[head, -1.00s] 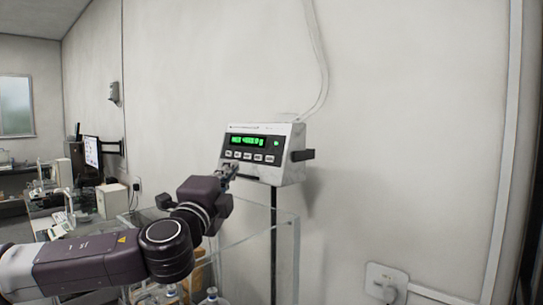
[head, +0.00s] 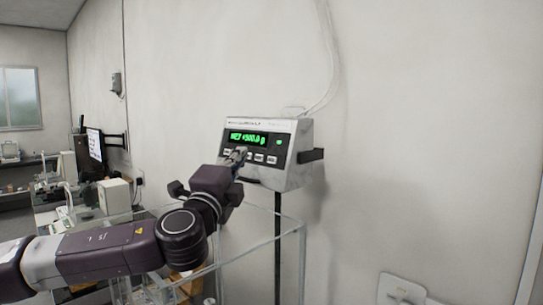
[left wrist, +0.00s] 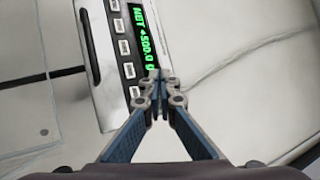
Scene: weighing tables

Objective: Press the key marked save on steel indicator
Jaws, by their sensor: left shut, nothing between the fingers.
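The steel indicator (head: 294,140) is a pale metal box on a dark post by the wall. Its green display (head: 248,138) reads about NET +500.0 g. A row of small pale keys (head: 259,158) runs below the display; their markings are too small to read. My left gripper (head: 239,154) is shut and empty, its fingertips in front of the key row, hiding part of it in the head view. In the left wrist view the fingertips (left wrist: 158,80) overlap the display's g end, beside the last key (left wrist: 135,92). Contact cannot be told. My right gripper is out of view.
A clear glass-like enclosure (head: 303,255) stands below the indicator. A cable rises from the indicator up the wall. A monitor (head: 94,144) and a white box (head: 114,195) are at the left. A wall socket (head: 402,290) is at lower right.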

